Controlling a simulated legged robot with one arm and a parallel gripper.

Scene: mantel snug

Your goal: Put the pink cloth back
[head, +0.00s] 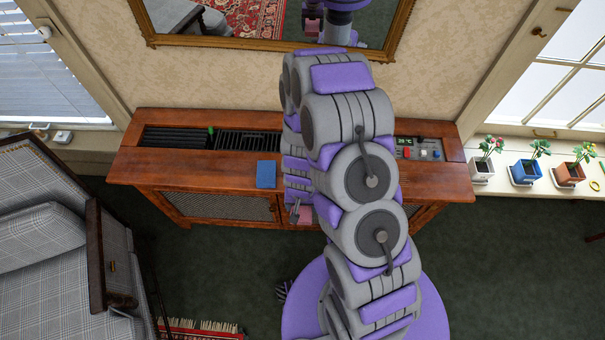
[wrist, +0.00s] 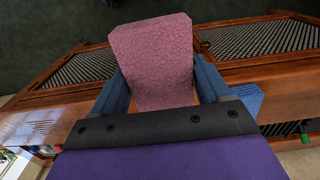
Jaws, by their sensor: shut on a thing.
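The pink cloth (wrist: 152,52) hangs between the two blue fingers of my gripper (wrist: 160,80) in the wrist view. My gripper is shut on it, in front of the wooden cabinet (wrist: 275,70). In the head view only a small part of the pink cloth (head: 301,214) shows, at the cabinet's front edge beside my arm. My arm hides most of the gripper there. A blue cloth (head: 266,174) lies flat on the cabinet top (head: 150,167), left of my gripper. It also shows at the right in the wrist view (wrist: 248,98).
The cabinet top has dark slatted grilles (head: 245,143) and a control panel (head: 418,150) at the right. A plaid armchair (head: 50,230) stands at the left. Several potted plants (head: 527,172) stand on the right sill (head: 500,188). A gold-framed mirror (head: 230,42) hangs above.

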